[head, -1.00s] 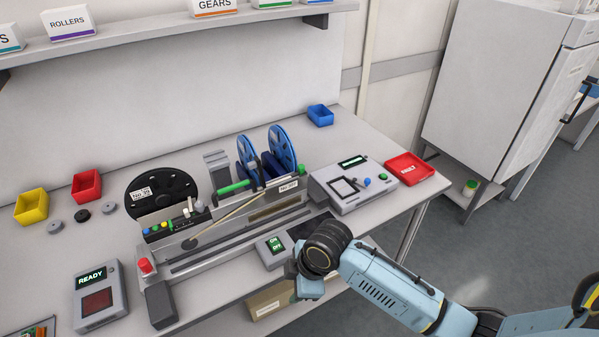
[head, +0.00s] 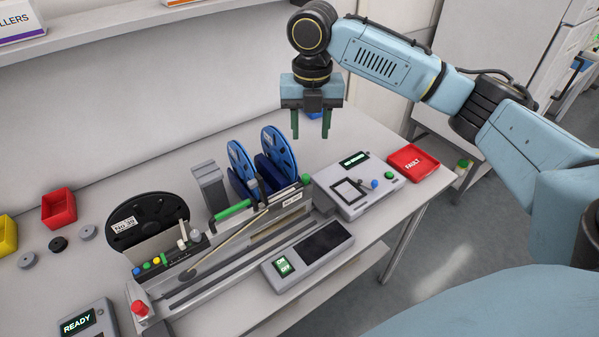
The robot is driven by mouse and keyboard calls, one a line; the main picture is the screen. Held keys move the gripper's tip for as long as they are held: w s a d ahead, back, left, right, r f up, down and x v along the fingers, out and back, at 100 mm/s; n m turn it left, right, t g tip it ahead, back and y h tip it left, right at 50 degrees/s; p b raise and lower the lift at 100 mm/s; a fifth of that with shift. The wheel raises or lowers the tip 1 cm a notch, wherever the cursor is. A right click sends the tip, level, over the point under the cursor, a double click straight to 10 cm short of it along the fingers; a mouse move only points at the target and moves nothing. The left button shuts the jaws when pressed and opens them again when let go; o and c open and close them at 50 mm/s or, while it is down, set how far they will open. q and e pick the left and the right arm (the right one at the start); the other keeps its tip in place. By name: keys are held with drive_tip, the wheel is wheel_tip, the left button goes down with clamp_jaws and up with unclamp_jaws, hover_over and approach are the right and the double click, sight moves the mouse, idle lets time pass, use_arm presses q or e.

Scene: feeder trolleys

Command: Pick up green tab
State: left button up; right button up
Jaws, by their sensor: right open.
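A smaller green piece (head: 305,179) sits at the feeder's right end. I cannot tell which one is the green tab. My right gripper (head: 311,125) points down with its two dark fingers apart and nothing between them. It is above the back of the table, up and to the right of the blue reels, apart from both green parts. My left gripper is out of view.
The feeder (head: 190,282) carries a black reel (head: 150,208) and two blue reels (head: 279,150). A grey control box (head: 345,205), a red FAULT tray (head: 413,160) and an ON/OFF panel (head: 325,262) stand nearby. A shelf (head: 120,30) runs along the wall.

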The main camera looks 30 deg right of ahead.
hover_over(306, 176)
drive_tip(key=f, duration=0.7)
drive_tip(key=shift+s+d, duration=0.15)
drive_tip(key=shift+d, duration=0.2)
drive_tip(key=shift+w+a+f, duration=0.1)
drive_tip(key=shift+a+f, duration=0.1)
drive_tip(key=shift+f, duration=1.3)
drive_tip(key=shift+w+a+f, duration=0.1)
drive_tip(key=shift+a+f, duration=0.05)
drive_tip(key=shift+f, duration=1.35)
drive_tip(key=shift+c, duration=0.4)
clamp_jaws()
